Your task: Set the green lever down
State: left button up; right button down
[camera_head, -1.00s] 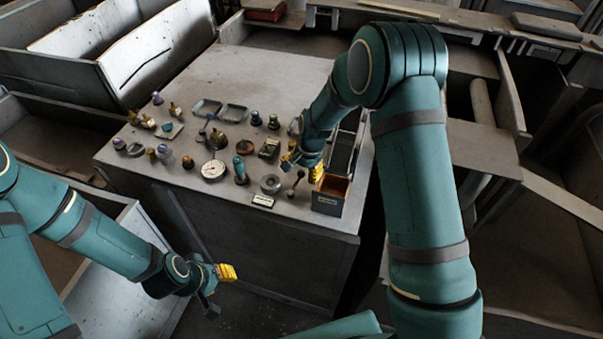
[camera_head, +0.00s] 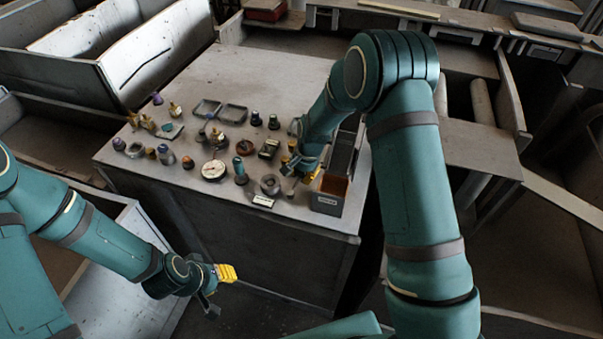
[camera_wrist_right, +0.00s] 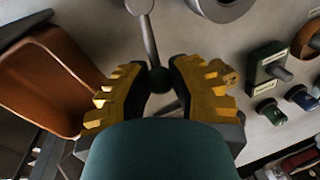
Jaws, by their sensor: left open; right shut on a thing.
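My right gripper (camera_wrist_right: 160,85) is shut on a slim lever (camera_wrist_right: 150,35) with a grey rod and a dark ball end. The ball sits between the yellow fingertips, and the rod points away from them toward the top of the wrist view. In the head view this gripper (camera_head: 306,174) is low over the table's right front, just left of an orange-lined bin; the lever is small and partly hidden there. I cannot tell whether it touches the table. My left gripper (camera_head: 218,283) is open and empty, off the table's front.
The table (camera_head: 285,70) has a clear back half. The orange-lined bin (camera_head: 328,204) stands at its right front corner. Near the gripper are a round grey ring (camera_head: 270,185), a white label plate (camera_head: 263,201), a teal knob (camera_head: 240,172), a dial gauge (camera_head: 213,170) and a green switch block (camera_wrist_right: 266,65).

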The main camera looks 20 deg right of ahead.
jog(key=n+b, duration=0.1)
jog(key=w+a+n, duration=0.1)
jog(key=shift+f+n+b, duration=0.1)
jog(key=shift+n+b, duration=0.25)
jog(key=shift+n, duration=0.05)
jog(key=n, duration=0.1)
jog(key=a+n+b, duration=0.1)
jog(key=shift+w+a+n+g+y, duration=0.15)
jog(key=shift+w+n+g+y, duration=0.15)
jog(key=shift+g, duration=0.1)
jog(key=shift+w+a+n+g+b, duration=0.15)
jog(key=shift+a+n+b, duration=0.35)
jog(key=shift+n, duration=0.55)
jog(key=shift+a+n+g+b, duration=0.25)
jog(key=shift+a+n, duration=0.35)
jog(key=shift+n, duration=0.45)
jog(key=c, duration=0.8)
grip_release()
jog(key=shift+o, duration=0.2)
notch_tip(320, 180, up, 12)
jog(key=d, duration=0.2)
